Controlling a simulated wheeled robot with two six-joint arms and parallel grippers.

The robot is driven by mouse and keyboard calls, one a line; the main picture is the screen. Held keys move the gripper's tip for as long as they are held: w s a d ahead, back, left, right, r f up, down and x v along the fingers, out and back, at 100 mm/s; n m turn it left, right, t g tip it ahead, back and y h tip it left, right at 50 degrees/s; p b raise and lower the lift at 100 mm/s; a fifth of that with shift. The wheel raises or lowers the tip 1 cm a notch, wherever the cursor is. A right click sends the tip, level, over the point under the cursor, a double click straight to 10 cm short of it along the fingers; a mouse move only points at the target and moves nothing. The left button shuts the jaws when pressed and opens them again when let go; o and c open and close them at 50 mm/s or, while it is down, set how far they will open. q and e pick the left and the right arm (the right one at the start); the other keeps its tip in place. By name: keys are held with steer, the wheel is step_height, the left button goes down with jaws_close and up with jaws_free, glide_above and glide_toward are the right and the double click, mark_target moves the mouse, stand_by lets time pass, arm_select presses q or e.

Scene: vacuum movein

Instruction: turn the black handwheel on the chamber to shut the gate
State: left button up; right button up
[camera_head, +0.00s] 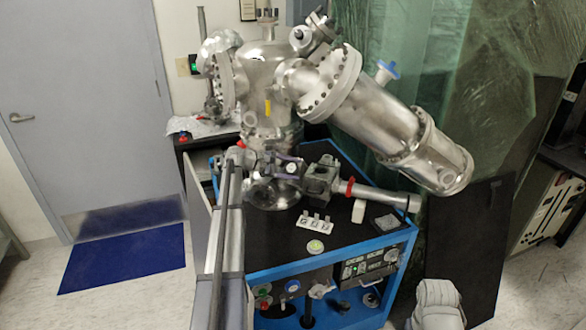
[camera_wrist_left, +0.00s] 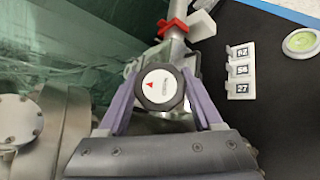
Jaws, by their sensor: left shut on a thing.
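The steel vacuum chamber (camera_head: 268,75) stands at the back of a black-topped cart with blue edges. In the head view the handwheel (camera_head: 292,168) is small and faces me at the chamber's lower front. My left gripper (camera_head: 289,166) reaches in from the left and is shut on the handwheel, with purple fingers on both sides of it in the left wrist view. The gate's inside is hidden.
Right of the handwheel are a grey valve block (camera_head: 319,178) and a steel tube with a red clamp (camera_head: 349,187). A white numbered holder (camera_head: 315,222) and a round green-faced disc (camera_head: 316,246) lie on the cart top. A large steel cylinder (camera_head: 385,125) overhangs the right side.

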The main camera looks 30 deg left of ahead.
stand_by(0.3)
arm_select(q)
steer(key=o, duration=1.4)
steer(key=shift+c, duration=0.2)
steer(key=p+v, duration=0.3)
steer(key=v, duration=0.4)
steer(key=shift+s+a+r, duration=0.15)
steer(key=shift+s+a, duration=0.1)
